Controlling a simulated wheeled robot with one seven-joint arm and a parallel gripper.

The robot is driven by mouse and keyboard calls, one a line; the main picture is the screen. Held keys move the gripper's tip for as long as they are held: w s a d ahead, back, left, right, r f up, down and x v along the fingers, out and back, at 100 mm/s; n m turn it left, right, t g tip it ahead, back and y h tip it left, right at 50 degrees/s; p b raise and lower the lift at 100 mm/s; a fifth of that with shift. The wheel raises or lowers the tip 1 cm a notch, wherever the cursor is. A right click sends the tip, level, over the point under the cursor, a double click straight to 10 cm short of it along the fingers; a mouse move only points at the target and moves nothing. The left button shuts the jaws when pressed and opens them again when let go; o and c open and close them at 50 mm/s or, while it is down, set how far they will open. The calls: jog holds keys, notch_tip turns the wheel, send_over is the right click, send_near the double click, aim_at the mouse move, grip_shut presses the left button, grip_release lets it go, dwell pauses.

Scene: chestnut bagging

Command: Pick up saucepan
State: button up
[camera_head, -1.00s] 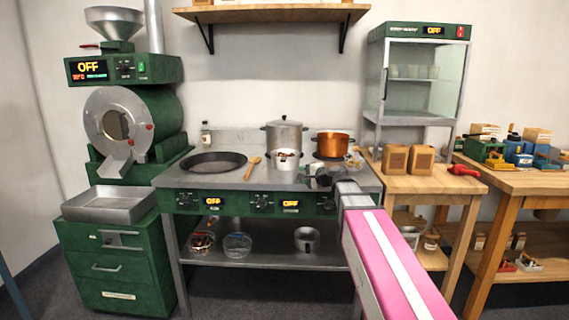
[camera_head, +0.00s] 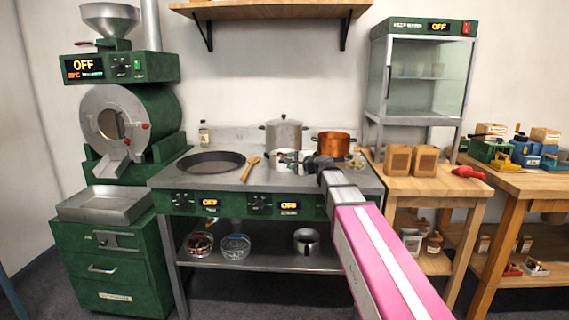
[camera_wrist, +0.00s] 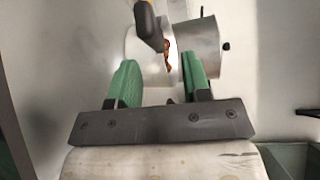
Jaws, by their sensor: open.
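A pale saucepan (camera_head: 281,158) stands at the front of the stove top, just before a tall lidded steel pot (camera_head: 284,133). My gripper (camera_head: 303,162) is at the saucepan's right side in the head view and partly covers it. In the wrist view my gripper (camera_wrist: 158,72) is open, with its two green fingers apart and nothing clearly between them. A pale round vessel shows beyond the fingers, next to a grey metal pot (camera_wrist: 200,47). A dark handle (camera_wrist: 148,24) crosses above the gap. I cannot tell whether the fingers touch the saucepan.
A copper pot (camera_head: 333,144) stands close on the right. A small metal pot (camera_head: 306,239) and glass bowls sit on the lower shelf.

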aim_at(284, 159)
jog(key=x, duration=0.5)
jog(key=shift+a+f, duration=0.1)
grip_shut()
